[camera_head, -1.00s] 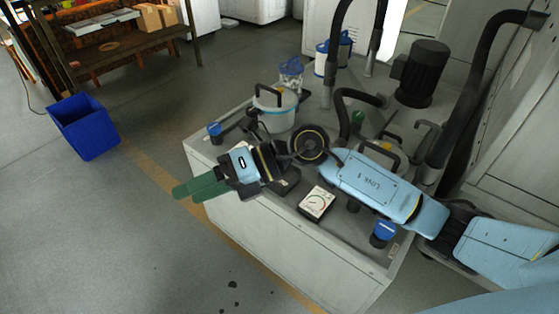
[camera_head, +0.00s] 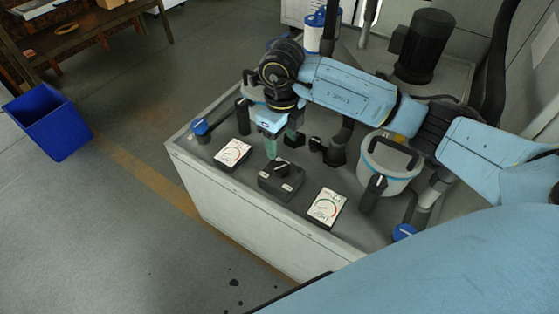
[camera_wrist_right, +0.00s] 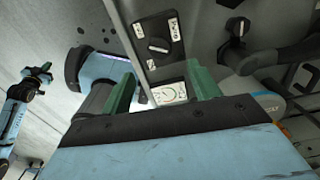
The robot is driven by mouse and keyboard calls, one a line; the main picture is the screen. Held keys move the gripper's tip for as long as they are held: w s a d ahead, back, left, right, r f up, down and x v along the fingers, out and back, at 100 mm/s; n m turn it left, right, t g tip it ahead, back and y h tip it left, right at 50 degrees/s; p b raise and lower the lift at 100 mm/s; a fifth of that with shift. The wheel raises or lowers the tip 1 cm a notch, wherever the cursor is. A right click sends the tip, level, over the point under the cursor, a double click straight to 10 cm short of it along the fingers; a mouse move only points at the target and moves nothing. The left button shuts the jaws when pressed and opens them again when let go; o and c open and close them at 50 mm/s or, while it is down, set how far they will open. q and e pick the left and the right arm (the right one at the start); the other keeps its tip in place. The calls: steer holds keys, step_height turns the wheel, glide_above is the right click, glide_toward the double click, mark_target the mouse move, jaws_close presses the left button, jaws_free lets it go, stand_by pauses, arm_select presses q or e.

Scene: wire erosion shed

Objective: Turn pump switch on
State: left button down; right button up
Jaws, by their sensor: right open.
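The pump switch (camera_head: 278,184) is a dark box with a black rotary knob, set near the front edge of the grey machine top (camera_head: 225,172).
White dial gauges (camera_head: 233,152) and (camera_head: 326,207) flank the switch. A lidded pot (camera_head: 390,172) with a black handle stands to the right. Blue-capped fittings (camera_head: 201,127), a motor (camera_head: 424,48) and hoses crowd the top. A blue bin (camera_head: 48,122) is on the floor.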

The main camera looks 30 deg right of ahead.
mark_target(281, 166)
step_height(281, 166, down, 8)
steer(key=shift+f+b, duration=0.1)
steer(key=shift+b, duration=0.7)
arm_select(q)
steer(key=shift+w+d+r, duration=0.15)
steer(key=shift+w+r, duration=0.4)
steer(key=shift+w, duration=0.25)
steer(key=shift+w+d+r, duration=0.1)
steer(key=shift+w+r, duration=0.45)
steer(key=shift+w, duration=0.2)
steer(key=shift+w+d+r, duration=0.15)
steer(key=shift+w+r, duration=0.4)
steer(key=shift+w, duration=0.25)
arm_select(e)
steer(key=shift+f, duration=0.55)
steer(key=shift+c, duration=0.4)
steer(key=c, duration=0.9)
